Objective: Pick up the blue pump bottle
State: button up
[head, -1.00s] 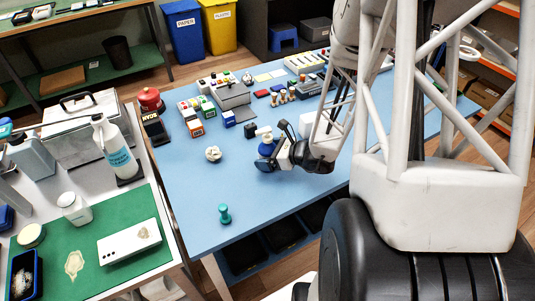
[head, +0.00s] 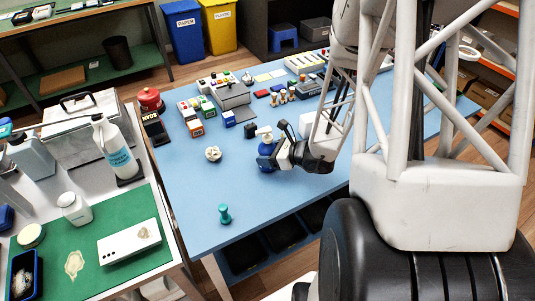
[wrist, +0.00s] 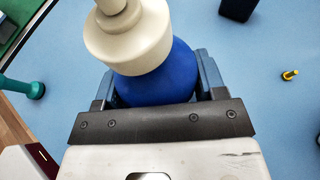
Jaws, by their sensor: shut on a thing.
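The blue pump bottle (head: 265,149) with a cream pump top stands upright at the blue table's middle, partly hidden by my gripper in the head view. In the wrist view the blue pump bottle (wrist: 160,82) sits between the jaws, its cream collar toward the camera. My gripper (head: 276,155) reaches in from the right and is shut on the bottle's blue body. In the wrist view my gripper (wrist: 155,90) has a finger on each side of it. I cannot tell whether the bottle's base touches the table.
A teal stamp-like object (head: 225,214) and a white crumpled ball (head: 213,154) stand on the blue table (head: 190,218) to the left. A dark block (head: 251,130) is just behind the bottle. A small yellow piece (wrist: 289,75) lies to the right in the wrist view. The table's front is mostly clear.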

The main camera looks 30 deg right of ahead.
aim_at(268, 128)
jog(key=shift+r, duration=0.1)
jog(key=shift+r, duration=4.9)
